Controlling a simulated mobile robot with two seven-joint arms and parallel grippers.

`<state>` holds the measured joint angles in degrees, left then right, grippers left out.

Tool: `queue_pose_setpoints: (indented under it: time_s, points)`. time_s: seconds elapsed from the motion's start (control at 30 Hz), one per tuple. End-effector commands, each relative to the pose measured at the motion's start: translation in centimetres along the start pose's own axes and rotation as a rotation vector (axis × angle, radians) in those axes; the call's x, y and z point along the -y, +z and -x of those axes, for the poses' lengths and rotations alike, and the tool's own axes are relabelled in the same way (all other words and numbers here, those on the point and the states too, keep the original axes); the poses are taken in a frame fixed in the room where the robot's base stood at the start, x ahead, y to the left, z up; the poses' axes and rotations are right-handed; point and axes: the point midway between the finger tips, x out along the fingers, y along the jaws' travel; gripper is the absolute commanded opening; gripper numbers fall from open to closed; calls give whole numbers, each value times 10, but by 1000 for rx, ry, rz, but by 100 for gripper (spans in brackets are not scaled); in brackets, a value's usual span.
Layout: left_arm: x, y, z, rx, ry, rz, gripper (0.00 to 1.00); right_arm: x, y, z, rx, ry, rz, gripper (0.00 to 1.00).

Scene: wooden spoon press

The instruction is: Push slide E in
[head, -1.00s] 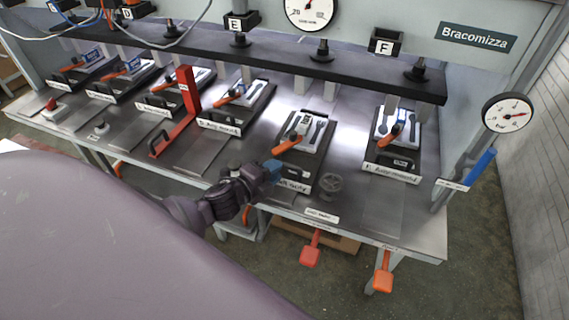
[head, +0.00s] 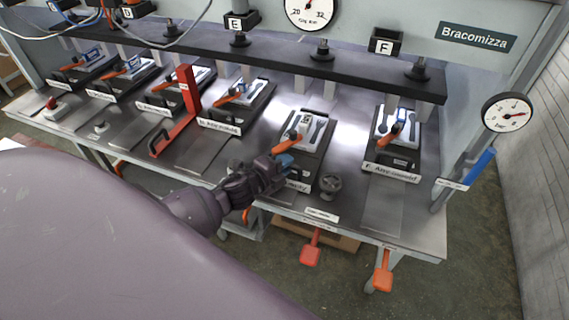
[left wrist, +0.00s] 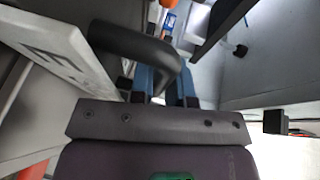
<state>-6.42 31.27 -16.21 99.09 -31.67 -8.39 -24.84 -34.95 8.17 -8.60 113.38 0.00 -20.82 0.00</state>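Slide E (head: 318,160) is a dark slide with a pale mold plate, a spoon shape and an orange lever. It sits further toward the table's front edge than its neighbours, below the dark press beam. My left gripper (head: 284,161) is at its front and covers part of its front and label. In the left wrist view, the slide's black loop handle (left wrist: 138,42) runs down between my blue fingertips (left wrist: 165,85), which appear closed on it. The pale front plate with the letter E (left wrist: 60,55) is left of the handle. My right gripper is not in view.
Slide F (head: 390,165) stands to the right, and a slide with a red upright bracket (head: 187,90) is further left. A small round grey knob (head: 330,184) sits right beside slide E's front.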

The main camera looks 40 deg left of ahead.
Motion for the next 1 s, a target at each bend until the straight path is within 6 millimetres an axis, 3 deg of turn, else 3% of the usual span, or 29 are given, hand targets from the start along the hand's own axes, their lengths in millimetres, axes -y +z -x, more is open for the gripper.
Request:
queue_pose_setpoints:
  time_s: [0.27, 0.8, 1.0]
  points:
    - [2, 4, -10, -1, 0, -1, 0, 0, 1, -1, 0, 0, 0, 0]
    - [20, 42, -103, -1, 0, -3, 0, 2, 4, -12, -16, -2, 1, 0]
    - [25, 52, -127, 0, 1, -2, 0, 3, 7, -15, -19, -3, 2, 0]
